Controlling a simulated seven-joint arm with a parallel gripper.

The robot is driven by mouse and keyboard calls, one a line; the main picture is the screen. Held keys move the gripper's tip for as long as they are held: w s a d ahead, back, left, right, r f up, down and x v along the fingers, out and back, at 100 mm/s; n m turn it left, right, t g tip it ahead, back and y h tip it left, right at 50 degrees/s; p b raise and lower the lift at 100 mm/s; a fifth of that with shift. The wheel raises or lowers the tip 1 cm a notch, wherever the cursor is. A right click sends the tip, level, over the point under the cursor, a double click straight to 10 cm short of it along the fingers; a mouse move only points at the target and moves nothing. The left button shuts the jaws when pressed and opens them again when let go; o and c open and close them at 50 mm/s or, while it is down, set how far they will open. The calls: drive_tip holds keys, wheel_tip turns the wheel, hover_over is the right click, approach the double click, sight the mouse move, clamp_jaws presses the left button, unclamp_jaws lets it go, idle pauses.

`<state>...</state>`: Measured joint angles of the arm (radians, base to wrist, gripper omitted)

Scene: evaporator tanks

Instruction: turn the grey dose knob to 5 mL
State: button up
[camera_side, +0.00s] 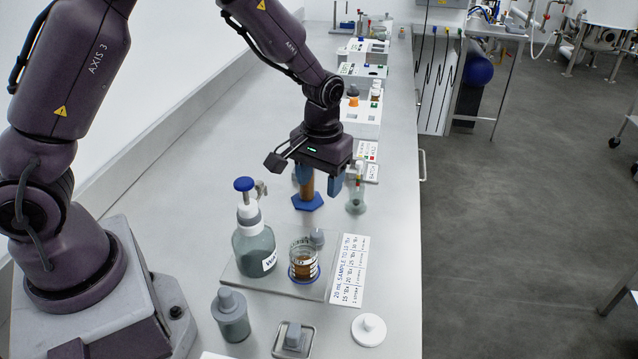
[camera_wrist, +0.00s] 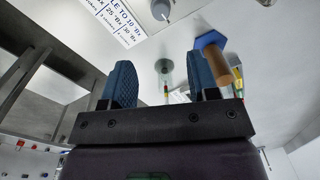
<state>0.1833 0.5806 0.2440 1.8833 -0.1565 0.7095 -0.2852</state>
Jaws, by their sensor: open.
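The dispenser bottle (camera_side: 254,248), grey-green with a "WA..." label, stands upright on a grey tray (camera_side: 300,288). It has a white collar and a blue top (camera_side: 244,184).
An amber cylinder on a blue hexagonal base (camera_side: 307,203) stands close to my fingers, with a greenish glass vessel (camera_side: 356,203) to its right. A graduated beaker (camera_side: 303,262) of brown liquid shares the tray. A grey jar (camera_side: 231,318) and white lid (camera_side: 369,330) are in front.

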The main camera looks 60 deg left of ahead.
sight(317, 232)
drive_tip(key=f+n, duration=0.3)
drive_tip(key=f, duration=0.1)
drive_tip(key=f+n, duration=0.8)
drive_tip(key=f, duration=0.1)
drive_tip(key=shift+s+a, duration=0.1)
drive_tip(key=shift+a, duration=0.2)
drive_tip(key=shift+c, duration=0.5)
drive_tip(key=c, duration=0.8)
drive_tip(key=shift+m, duration=0.8)
drive_tip(key=shift+c, duration=0.2)
drive_tip(key=o, duration=0.9)
drive_tip(key=shift+o, duration=0.2)
